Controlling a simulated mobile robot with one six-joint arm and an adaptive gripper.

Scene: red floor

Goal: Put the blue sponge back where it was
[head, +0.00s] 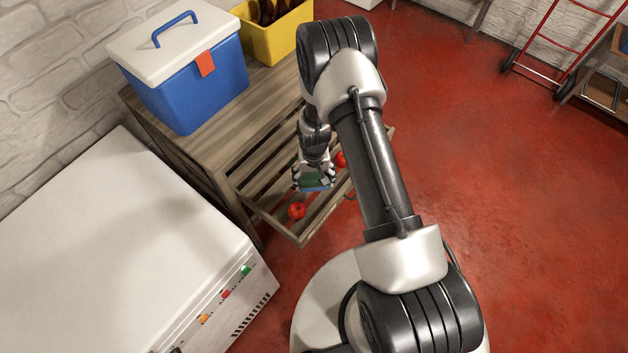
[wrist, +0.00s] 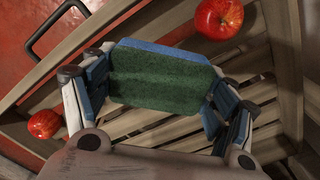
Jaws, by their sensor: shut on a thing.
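The blue sponge (wrist: 160,80) has a green scouring face and a blue edge. My gripper (wrist: 158,90) is shut on it, with one finger at each end of the sponge in the wrist view. In the head view my gripper (head: 314,177) and the sponge (head: 316,184) show over the slatted, drawer-like wooden shelf (head: 302,237) at the front of the wooden cabinet. I cannot tell whether the sponge touches the slats. My arm hides part of the shelf in the head view.
Two red apples lie on the shelf, one nearer (head: 296,211) and one farther (head: 341,159). A blue cooler (head: 200,85) and a yellow crate (head: 285,38) stand on the cabinet top (head: 160,125). A white chest (head: 110,220) stands at left.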

